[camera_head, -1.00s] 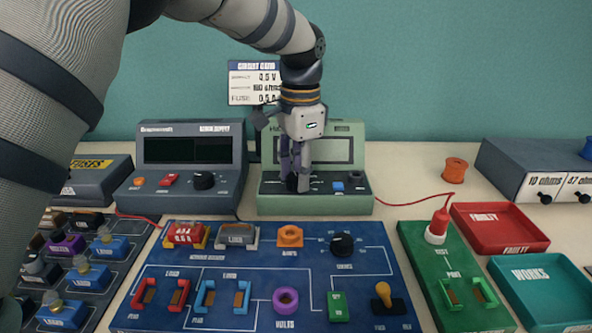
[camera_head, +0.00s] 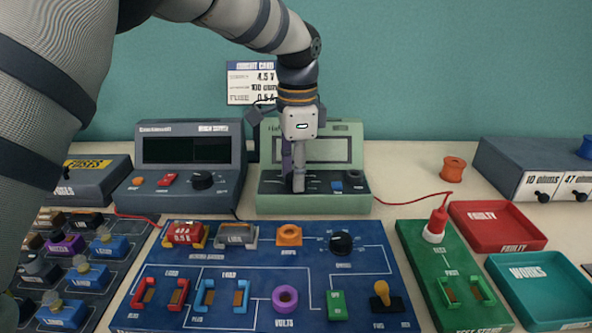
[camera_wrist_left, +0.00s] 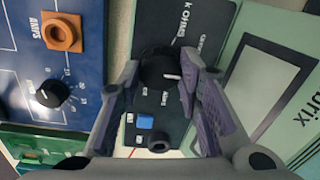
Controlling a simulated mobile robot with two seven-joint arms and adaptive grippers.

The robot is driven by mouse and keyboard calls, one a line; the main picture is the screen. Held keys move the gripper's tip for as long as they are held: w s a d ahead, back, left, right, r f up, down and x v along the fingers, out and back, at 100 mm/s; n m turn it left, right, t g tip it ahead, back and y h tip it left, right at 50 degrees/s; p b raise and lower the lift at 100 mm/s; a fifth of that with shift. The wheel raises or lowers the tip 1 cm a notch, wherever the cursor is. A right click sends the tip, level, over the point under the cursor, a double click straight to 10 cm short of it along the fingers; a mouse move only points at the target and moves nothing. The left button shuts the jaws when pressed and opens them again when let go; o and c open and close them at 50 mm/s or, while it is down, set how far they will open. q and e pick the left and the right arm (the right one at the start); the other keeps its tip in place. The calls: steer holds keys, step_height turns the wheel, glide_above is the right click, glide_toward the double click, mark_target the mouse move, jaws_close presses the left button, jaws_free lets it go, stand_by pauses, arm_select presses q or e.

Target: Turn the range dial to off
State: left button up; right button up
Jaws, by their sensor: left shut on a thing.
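The pale green meter (camera_head: 350,205) stands at the back of the table, its sloped dark panel towards me. Its black range dial (camera_wrist_left: 156,66), with a light pointer mark, shows in the left wrist view between the finger pads. My left gripper (camera_head: 298,190) points down at the panel in the head view and is shut on the dial. It hides most of the dial there. The pads touch the dial's sides in the left wrist view. Most of the dial's printed labels are covered or too small to read. My right gripper is not in view.
A blue button (camera_wrist_left: 144,121) and a dark socket (camera_wrist_left: 159,141) sit beside the dial on the panel. A grey bench supply (camera_head: 188,205) stands left of the meter. The blue circuit board (camera_head: 250,262) lies in front. A red lead (camera_head: 410,202) runs right.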

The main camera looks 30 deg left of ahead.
arm_select(q)
steer(key=o, duration=1.1)
steer(key=shift+o, duration=0.2)
step_height(320, 180, up, 12)
steer(key=shift+s+d, duration=0.25)
steer(key=shift+s, duration=0.05)
